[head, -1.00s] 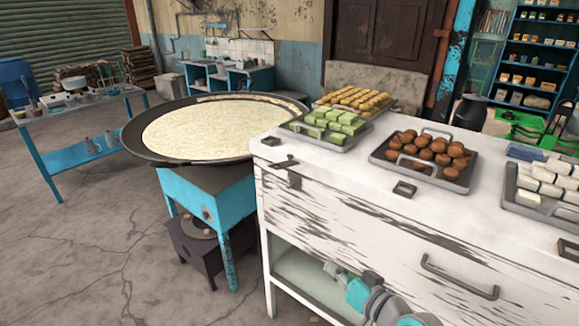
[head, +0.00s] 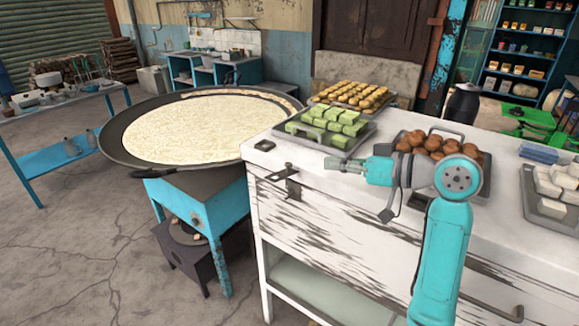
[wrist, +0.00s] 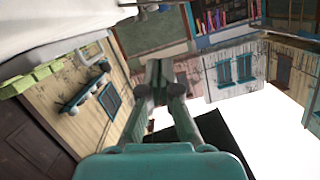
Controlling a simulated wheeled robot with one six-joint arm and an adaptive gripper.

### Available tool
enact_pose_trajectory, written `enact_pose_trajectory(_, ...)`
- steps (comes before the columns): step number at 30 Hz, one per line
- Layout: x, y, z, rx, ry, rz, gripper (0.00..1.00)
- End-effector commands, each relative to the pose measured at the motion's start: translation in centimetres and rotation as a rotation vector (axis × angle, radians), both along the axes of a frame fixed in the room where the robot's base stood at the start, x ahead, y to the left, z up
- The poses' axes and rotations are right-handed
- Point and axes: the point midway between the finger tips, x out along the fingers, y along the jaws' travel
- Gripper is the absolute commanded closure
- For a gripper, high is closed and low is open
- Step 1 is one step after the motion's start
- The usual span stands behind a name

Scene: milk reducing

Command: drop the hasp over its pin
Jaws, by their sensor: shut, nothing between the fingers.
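The hasp (head: 281,173) is a small dark metal strap at the top left of the white cabinet's front. It sticks out level, raised off the front. Its pin plate (head: 293,190) is just below on the cabinet face; the pin itself is too small to make out. My gripper (head: 330,163) is at the counter's front edge, to the right of the hasp and apart from it. It points left and is shut and empty. In the wrist view my gripper's fingertips (wrist: 158,70) are together with nothing between them. A small grey piece at that view's top edge is unclear.
The white cabinet (head: 330,230) carries trays of green blocks (head: 330,122), brown balls (head: 435,143) and white blocks (head: 555,185). A small dark fitting (head: 265,145) sits on its top left corner. A wide pan (head: 205,130) on a blue stand is close to the left.

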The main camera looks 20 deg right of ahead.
Motion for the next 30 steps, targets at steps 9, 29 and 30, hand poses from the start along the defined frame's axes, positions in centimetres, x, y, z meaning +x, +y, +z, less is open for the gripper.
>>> enact_pose_trajectory(9, -0.2, -0.2, 1.1, -0.021, -0.005, 0.018, 1.00)
enact_pose_trajectory(29, 4.2, 3.6, -0.3, -0.019, -0.003, 0.022, 1.00)
enact_pose_trajectory(30, 4.8, 4.0, -0.5, -0.018, -0.004, 0.021, 1.00)
